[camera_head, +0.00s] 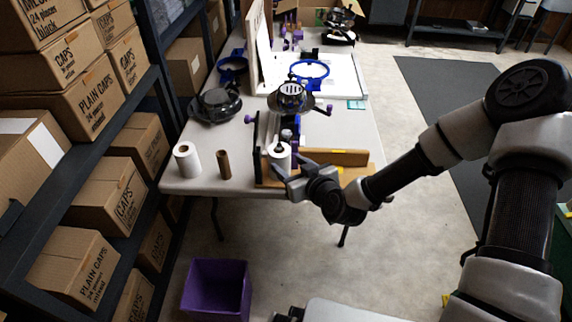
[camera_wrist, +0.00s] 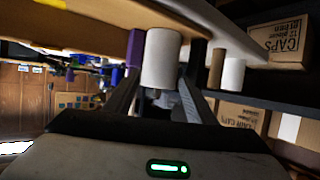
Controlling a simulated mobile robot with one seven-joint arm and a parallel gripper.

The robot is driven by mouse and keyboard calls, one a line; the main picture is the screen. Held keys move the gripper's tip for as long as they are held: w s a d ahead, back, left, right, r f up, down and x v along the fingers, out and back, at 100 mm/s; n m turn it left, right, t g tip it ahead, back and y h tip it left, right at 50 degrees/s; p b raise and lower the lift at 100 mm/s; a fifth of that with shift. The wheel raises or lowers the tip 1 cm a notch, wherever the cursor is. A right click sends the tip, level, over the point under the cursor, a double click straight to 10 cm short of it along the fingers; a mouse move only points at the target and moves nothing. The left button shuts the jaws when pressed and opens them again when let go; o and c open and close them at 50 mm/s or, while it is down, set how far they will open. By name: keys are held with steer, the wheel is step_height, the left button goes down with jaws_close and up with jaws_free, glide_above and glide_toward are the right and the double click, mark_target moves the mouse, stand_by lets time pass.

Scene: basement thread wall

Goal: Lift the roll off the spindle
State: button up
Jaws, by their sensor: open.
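A white roll (camera_head: 279,161) sits upright near the front edge of the table, on a wooden stand (camera_head: 266,181) with a dark upright plate. A dark spindle top (camera_head: 278,149) shows at its upper end. My gripper (camera_head: 287,174) is at the front of the roll, with its fingers reaching toward it. In the wrist view the roll (camera_wrist: 160,60) appears between my two open fingers (camera_wrist: 158,88), one on each side. Whether either finger touches the roll cannot be told. The lower spindle is hidden.
A second white roll (camera_head: 187,160) and a brown cardboard tube (camera_head: 223,164) stand to the left on the table (camera_head: 200,190). A wooden board (camera_head: 335,157) stands right of the roll. A purple bin (camera_head: 216,290) is on the floor. Shelves with boxes (camera_head: 85,200) line the left.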

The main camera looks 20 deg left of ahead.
steer(key=shift+x, duration=1.4)
steer(key=shift+c, duration=0.2)
steer(key=c, duration=0.7)
steer(key=shift+r+p, duration=4.25)
steer(key=shift+r, duration=2.75)
steer(key=shift+c, duration=0.2)
steer(key=shift+r+p, duration=1.1)
steer(key=shift+r, duration=0.85)
